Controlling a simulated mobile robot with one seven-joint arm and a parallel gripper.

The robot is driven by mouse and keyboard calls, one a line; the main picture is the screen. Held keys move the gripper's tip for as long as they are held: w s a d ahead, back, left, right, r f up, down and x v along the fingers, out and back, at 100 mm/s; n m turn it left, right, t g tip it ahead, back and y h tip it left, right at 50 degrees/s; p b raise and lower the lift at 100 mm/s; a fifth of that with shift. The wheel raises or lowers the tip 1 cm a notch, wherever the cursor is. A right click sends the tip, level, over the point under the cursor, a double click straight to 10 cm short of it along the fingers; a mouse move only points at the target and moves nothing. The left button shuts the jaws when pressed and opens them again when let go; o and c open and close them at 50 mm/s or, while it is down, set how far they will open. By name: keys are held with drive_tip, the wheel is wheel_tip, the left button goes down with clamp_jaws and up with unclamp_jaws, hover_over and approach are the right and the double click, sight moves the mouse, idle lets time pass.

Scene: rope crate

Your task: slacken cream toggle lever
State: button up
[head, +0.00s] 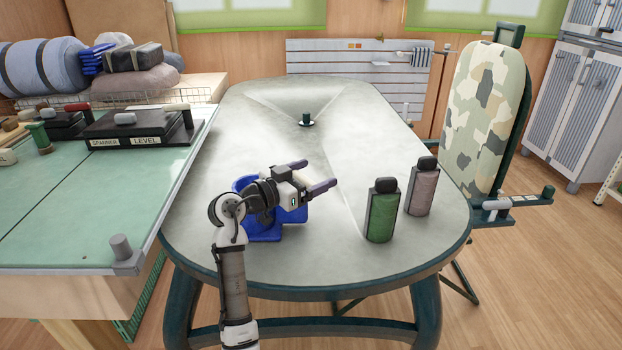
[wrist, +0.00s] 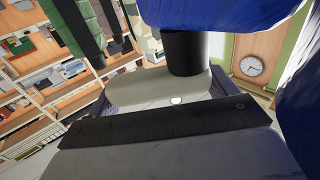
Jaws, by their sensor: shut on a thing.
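My gripper (head: 316,173) is over the middle of the grey oval table, with its fingers spaced apart. In the wrist view a pale block (wrist: 160,88) lies between the grey-purple finger pads, and my gripper is shut on it. I cannot tell what this block is. A dark cylinder (wrist: 185,52) stands against it. A blue thing (head: 265,235) lies under and around my wrist, partly hidden by the arm. A pale lever-like part (head: 495,206) sits on a bracket beside the camouflage ironing board at the right. I cannot tell whether it is the cream toggle lever.
A green bottle (head: 383,214) and a mauve bottle (head: 421,190) stand on the table (head: 250,120) right of my gripper. A small dark fitting (head: 306,119) stands farther back. A green-topped bench (head: 80,220) is on the left. The table's back half is mostly clear.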

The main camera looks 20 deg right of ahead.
drive_tip(key=o, duration=1.3)
drive_tip(key=shift+c, duration=0.2)
drive_tip(key=shift+a, duration=0.15)
drive_tip(key=b+v, duration=0.1)
drive_tip(key=v, duration=1.2)
drive_tip(key=shift+a+b, duration=0.3)
drive_tip(key=shift+a, duration=0.05)
drive_tip(key=shift+s, duration=0.1)
drive_tip(key=shift+c, duration=0.4)
